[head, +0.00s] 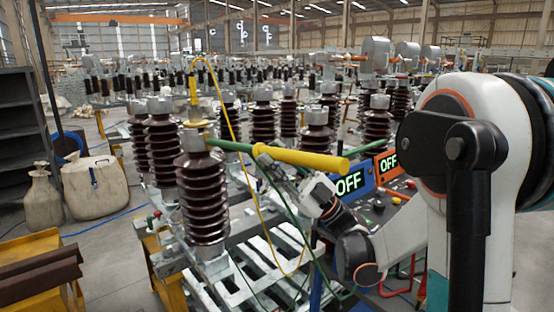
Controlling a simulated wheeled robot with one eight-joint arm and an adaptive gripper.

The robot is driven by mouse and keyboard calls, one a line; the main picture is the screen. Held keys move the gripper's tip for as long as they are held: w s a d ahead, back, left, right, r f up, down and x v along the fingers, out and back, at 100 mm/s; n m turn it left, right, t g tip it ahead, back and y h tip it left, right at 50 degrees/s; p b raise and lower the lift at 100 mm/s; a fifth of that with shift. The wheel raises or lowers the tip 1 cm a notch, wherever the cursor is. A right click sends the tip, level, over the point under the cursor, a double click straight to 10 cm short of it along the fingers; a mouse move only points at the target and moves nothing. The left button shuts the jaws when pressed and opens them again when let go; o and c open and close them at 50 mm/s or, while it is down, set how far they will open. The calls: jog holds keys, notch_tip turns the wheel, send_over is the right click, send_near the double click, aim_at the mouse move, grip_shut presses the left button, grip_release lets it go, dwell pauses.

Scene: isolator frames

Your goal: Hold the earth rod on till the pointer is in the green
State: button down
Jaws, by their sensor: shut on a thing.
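The earth rod (312,159) has a thick yellow handle and a thin green shaft running left. My gripper (268,161) is shut on the handle near its left end. The shaft's tip reaches the metal cap (195,138) of the front brown ribbed insulator (203,200). Whether tip and cap touch, I cannot tell. A green lead (285,205) hangs down from near the gripper. A yellow lead (233,130) arches from an upright yellow piece (193,90) above the cap. I cannot make out a pointer or a green band.
A blue-framed box (350,184) and an orange-framed box (388,163) both read OFF, beside a panel of knobs. More insulators (160,150) crowd behind. Slatted metal frames (265,255) lie below. Pale containers (92,185) and a yellow stand (35,250) are at left.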

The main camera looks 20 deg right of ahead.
jog(key=shift+w+a, duration=0.15)
jog(key=shift+w, duration=0.4)
dwell(3.0)
jog(key=shift+s, duration=0.1)
jog(key=s+d, duration=0.3)
jog(key=s, duration=0.6)
jog(key=shift+s, duration=0.15)
dwell(0.4)
